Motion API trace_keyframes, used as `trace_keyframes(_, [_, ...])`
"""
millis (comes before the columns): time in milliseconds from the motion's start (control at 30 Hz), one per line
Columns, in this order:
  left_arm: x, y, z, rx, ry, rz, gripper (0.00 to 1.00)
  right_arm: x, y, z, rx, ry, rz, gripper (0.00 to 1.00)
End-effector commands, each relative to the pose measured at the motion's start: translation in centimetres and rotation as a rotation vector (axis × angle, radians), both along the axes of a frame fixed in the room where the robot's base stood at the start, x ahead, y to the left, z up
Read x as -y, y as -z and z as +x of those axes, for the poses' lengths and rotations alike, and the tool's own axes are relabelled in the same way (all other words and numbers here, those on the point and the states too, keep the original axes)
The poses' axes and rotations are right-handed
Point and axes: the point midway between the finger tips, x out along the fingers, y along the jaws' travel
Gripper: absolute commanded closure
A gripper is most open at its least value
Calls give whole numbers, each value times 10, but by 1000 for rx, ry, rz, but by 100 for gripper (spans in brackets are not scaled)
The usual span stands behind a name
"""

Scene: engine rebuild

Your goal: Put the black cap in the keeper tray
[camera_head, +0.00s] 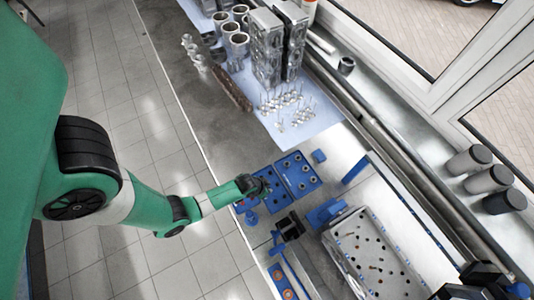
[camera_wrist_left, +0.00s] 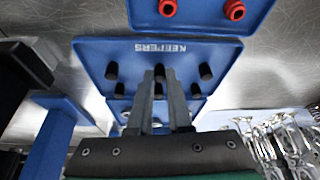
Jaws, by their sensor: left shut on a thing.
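The blue keeper tray (camera_wrist_left: 160,50), marked KEEPERS, lies flat in the middle of the left wrist view, with several small black caps or pegs (camera_wrist_left: 112,70) standing in it. In the head view the keeper tray (camera_head: 269,203) is partly covered by my left gripper. My left gripper (camera_wrist_left: 158,72) is over this tray, its fingers close together and pointing at it. It is shut on the black cap, which is mostly hidden between the fingertips. I cannot tell whether the cap touches the tray. My right gripper cannot be made out.
A second blue tray (camera_head: 298,174) adjoins it. Another blue tray with red rings (camera_wrist_left: 200,12) is at the top of the wrist view. Valves (camera_head: 285,105) lie on a white sheet beside engine blocks (camera_head: 268,45). A black and blue fixture (camera_head: 290,226) stands close by.

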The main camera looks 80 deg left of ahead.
Motion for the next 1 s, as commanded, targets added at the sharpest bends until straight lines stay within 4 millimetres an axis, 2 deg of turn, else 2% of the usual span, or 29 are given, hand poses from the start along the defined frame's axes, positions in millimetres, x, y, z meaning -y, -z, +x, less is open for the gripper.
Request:
trace_keyframes(100, [0,4,0,-1,0,0,100,0,3,0,0,0,0,100])
trace_keyframes(133, [0,4,0,-1,0,0,81,0,3,0,0,0,0,100])
trace_keyframes(300, [0,2,0,-1,0,0,53,0,2,0,0,0,0,100])
trace_keyframes(533, [0,2,0,-1,0,0,53,0,2,0,0,0,0,100])
trace_keyframes(667, [1,-5,-2,-1,0,0,53,0,-3,0,0,0,0,100])
trace_keyframes(933, [9,-50,-18,1,0,0,53,0,-20,0,0,0,0,100])
trace_keyframes(1000, [10,-64,-22,-1,0,0,53,0,-33,0,0,0,0,100])
